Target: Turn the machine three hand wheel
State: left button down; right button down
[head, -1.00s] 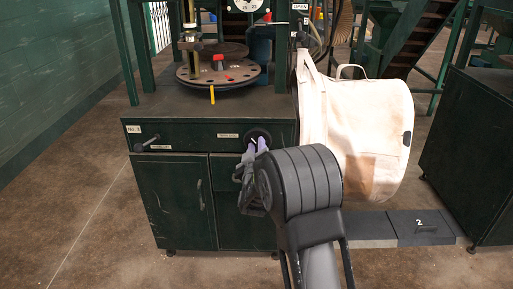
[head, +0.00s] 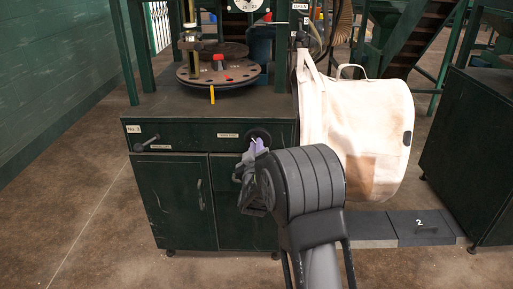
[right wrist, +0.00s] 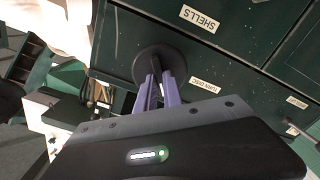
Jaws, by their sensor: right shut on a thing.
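The machine is a dark green cabinet (head: 175,190) marked No. 3. Its black round hand wheel (head: 262,132) is on the front, near the right end of the upper panel. It also shows in the right wrist view (right wrist: 150,58), beside a "TURN DISC" label. My right gripper (head: 257,147) has purple fingers, seen in the right wrist view (right wrist: 158,88) reaching to the wheel's face. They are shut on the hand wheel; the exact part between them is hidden. My left gripper is out of view.
A round disc (head: 220,75) with red and yellow parts sits on the cabinet top. A crank handle (head: 148,143) sticks out at the front left. A large cream bag (head: 365,135) hangs just right of the cabinet. A low grey step (head: 420,228) marked 2 lies at right. The floor at left is clear.

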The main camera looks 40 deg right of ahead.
jog(key=shift+f, duration=0.1)
jog(key=shift+s+d+m+b, duration=0.1)
jog(key=shift+m+b, duration=2.1)
jog(key=shift+m, duration=1.2)
jog(key=c, duration=1.5)
grip_release()
